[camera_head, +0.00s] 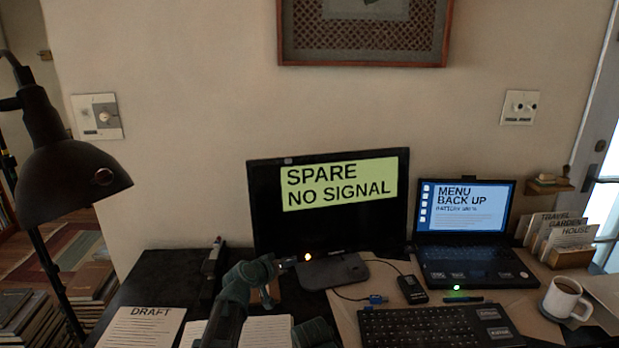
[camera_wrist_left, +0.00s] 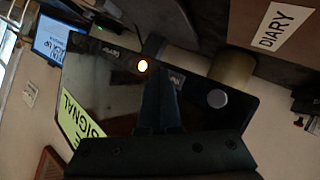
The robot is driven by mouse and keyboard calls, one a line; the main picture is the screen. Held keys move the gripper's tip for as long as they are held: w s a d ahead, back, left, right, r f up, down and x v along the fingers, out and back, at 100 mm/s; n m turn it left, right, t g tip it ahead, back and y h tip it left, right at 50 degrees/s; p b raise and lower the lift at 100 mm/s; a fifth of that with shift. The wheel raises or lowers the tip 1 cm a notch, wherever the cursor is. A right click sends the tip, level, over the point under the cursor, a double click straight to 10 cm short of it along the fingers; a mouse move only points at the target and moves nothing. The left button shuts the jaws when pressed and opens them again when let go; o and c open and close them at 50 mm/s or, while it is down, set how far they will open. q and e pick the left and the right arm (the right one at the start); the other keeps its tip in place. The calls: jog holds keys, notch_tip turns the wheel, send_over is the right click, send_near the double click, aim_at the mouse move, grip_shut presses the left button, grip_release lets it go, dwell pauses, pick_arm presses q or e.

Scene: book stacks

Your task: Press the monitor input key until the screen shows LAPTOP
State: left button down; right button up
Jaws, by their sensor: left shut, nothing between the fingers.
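The black monitor (camera_head: 262,205) stands against the wall. Its screen (camera_head: 340,183) reads SPARE, NO SIGNAL on a yellow-green panel. A small orange-white light (camera_head: 308,257) glows on its lower edge. In the left wrist view the monitor (camera_wrist_left: 100,95) is tilted, with the lit spot (camera_wrist_left: 143,66) and a round grey button (camera_wrist_left: 217,98) along one edge; the small labels there are unreadable. My left gripper (camera_head: 287,262) is shut and empty, close to that lower edge beside the light. Its fingers (camera_wrist_left: 162,95) lie between light and grey button. I cannot tell whether they touch.
An open laptop (camera_head: 467,220) reading MENU, BACK UP stands right of the monitor. A keyboard (camera_head: 430,326), a mug (camera_head: 563,300) and a small black device (camera_head: 411,289) with a cable are in front. A lamp (camera_head: 62,165) stands left. A DRAFT sheet (camera_head: 140,328) lies front left.

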pick_arm(q)
jog(key=shift+w, duration=0.2)
dwell(0.5)
jog(key=shift+s, duration=0.2)
jog(key=shift+s+d+r, duration=0.1)
jog(key=shift+s, duration=0.35)
jog(key=shift+s, duration=0.1)
jog(key=s, duration=0.3)
jog(key=s+d+r+p, duration=0.1)
jog(key=s, duration=0.1)
jog(key=shift+s+d, duration=0.1)
jog(key=shift+s, duration=0.2)
jog(key=shift+r, duration=0.1)
dwell(0.5)
